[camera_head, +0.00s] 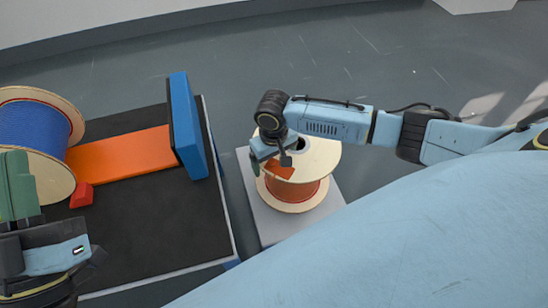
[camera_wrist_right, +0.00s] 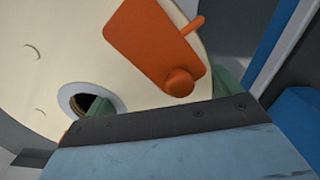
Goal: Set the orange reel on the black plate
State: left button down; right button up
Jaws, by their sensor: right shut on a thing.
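The orange reel (camera_head: 292,188) has pale wooden flanges and stands upright on a light grey block (camera_head: 262,215) right of the black plate. My right gripper (camera_head: 270,160) is shut on the reel at its top flange, and the arm hides part of it. In the right wrist view the pale flange (camera_wrist_right: 60,70) with its round hub hole fills the left, and an orange piece with a knob (camera_wrist_right: 155,45) lies on it. The black plate (camera_head: 175,225) is empty in its front part. My left gripper (camera_head: 20,185) is at the lower left; its finger opening is unclear.
A reel of blue cable (camera_head: 35,125) lies on its side at the plate's left. An orange bar (camera_head: 120,153) crosses the plate to a tall blue block (camera_head: 187,125) at its right side. A small red wedge (camera_head: 82,195) sits by the blue reel.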

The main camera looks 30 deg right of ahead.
jog(key=shift+w+f, duration=0.1)
jog(key=shift+f, duration=0.4)
dwell(0.4)
jog(key=o, duration=1.6)
jog(key=shift+c, duration=0.2)
jog(key=shift+o, duration=0.3)
jog(key=shift+f, duration=0.1)
notch_tip(320, 180, up, 11)
jog(key=p, duration=1.3)
jog(key=shift+p, duration=0.35)
